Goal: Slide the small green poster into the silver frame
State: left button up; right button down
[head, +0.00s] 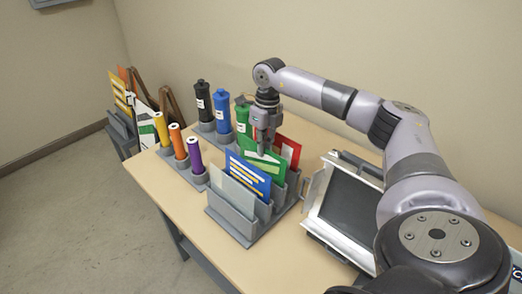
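Green posters (270,167) stand in a grey slotted rack (232,218), between a blue poster and a red one; how many green sheets there are is hard to tell. My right gripper (263,150) points down at the top of the green sheets, in front of part of them. Its fingers are small and dark, and I cannot tell whether they are closed on a sheet. A silver frame (336,239) with a dark panel lies tilted on the table, right of the rack. My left gripper is out of view.
A blue poster (248,178), a pale grey sheet (232,192) and a red poster (289,149) share the rack. Coloured tubes (179,141) and bottles (222,110) stand in holders behind and left. Another rack (122,132) stands beyond the table's left end. The table's front-left strip is clear.

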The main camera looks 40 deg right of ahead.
dwell(0.5)
notch_tip(320, 180, up, 11)
jog(key=d+p, duration=0.1)
jog(key=p, duration=0.7)
dwell(0.4)
